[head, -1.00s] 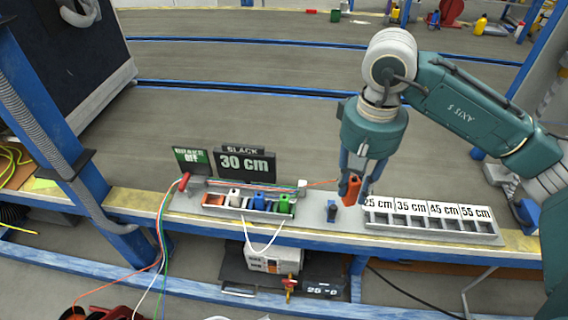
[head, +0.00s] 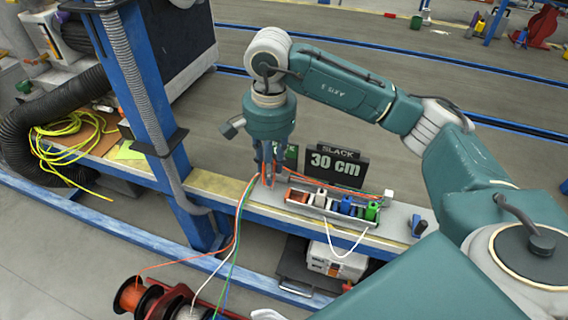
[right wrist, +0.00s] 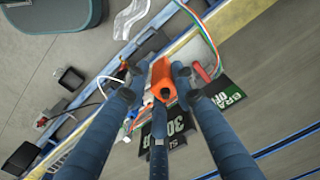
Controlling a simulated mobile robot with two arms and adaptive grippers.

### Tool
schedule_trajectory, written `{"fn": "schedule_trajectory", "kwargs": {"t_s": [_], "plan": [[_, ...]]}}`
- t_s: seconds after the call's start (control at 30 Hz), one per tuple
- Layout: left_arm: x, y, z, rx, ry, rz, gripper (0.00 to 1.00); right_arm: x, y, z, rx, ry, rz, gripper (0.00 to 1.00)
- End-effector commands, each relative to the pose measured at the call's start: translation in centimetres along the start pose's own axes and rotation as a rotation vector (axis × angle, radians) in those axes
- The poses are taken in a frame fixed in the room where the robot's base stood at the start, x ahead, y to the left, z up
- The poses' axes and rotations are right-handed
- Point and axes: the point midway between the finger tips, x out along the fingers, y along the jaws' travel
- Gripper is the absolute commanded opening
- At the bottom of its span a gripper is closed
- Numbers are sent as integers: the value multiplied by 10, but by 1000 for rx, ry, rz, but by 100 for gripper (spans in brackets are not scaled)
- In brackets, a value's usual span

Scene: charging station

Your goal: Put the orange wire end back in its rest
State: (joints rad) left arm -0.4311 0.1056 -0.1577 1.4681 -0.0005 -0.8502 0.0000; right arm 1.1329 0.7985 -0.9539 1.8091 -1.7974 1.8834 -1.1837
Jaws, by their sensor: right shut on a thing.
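My right gripper (head: 268,178) is shut on the orange wire end, above the left end of the bench strip and left of the coloured rest row (head: 333,213). In the right wrist view the orange wire end (right wrist: 163,78) sits between the gripper fingers (right wrist: 157,88). The rest row has an orange part (head: 297,196) at its left, then white, blue and green wire ends (head: 371,211). The gripper fingers partly hide the wire end in the head view. My left gripper is not in view.
A black sign reading 30 cm (head: 336,165) stands behind the row, with the green brake sign (head: 291,155) partly behind my gripper. Loose orange, white and green wires run down to the spools (head: 135,294). A blue post (head: 150,110) stands to the left.

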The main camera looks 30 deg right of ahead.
Motion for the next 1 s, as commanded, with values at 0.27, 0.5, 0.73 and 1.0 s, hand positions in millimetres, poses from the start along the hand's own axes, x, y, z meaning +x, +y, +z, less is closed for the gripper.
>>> {"fn": "schedule_trajectory", "kwargs": {"t_s": [0.27, 0.5, 0.73, 1.0], "plan": [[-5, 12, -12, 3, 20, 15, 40, 40, 6, -56, 919, 11, 4, 0], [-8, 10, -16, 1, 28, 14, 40, 62, 16, -87, 1424, 35, 1, 0], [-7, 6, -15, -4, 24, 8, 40, 66, 19, -95, 1551, 41, -3, 0], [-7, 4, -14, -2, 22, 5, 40, 66, 19, -94, 1550, 41, -2, 0]]}}
